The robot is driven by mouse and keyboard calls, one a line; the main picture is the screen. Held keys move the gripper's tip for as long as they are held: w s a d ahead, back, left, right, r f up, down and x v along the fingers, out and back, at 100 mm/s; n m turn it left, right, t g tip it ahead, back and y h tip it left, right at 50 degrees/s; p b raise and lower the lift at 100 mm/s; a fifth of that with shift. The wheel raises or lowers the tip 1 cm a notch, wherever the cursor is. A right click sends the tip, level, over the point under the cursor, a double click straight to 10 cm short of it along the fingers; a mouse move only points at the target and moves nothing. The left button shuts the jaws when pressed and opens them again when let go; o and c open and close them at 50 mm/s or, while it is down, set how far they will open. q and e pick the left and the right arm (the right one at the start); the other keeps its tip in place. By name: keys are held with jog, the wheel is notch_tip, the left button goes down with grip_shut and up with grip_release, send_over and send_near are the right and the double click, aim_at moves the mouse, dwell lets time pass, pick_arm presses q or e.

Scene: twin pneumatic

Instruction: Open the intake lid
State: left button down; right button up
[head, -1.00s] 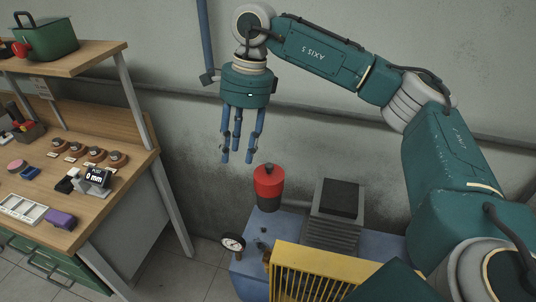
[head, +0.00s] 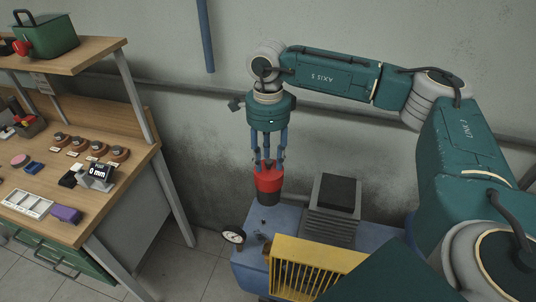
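The red lid (head: 268,184) tops a dark canister on the blue machine at the lower middle; I take it as the intake lid. My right gripper (head: 269,167) points straight down over it. Its blue fingers are spread, with gaps between them, and their tips reach the top of the lid. They partly hide the lid's top and its small knob. I cannot tell whether the tips touch it. My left gripper is not in view.
A pressure gauge (head: 233,236) stands left of the canister. A dark ribbed block (head: 333,205) stands to its right, and a yellow slatted guard (head: 305,268) is in front. A wooden workbench (head: 120,185) fills the left side.

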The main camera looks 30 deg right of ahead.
jog(key=shift+f, duration=0.1)
grip_shut()
jog(key=shift+w+d, duration=0.1)
jog(key=shift+d, duration=0.05)
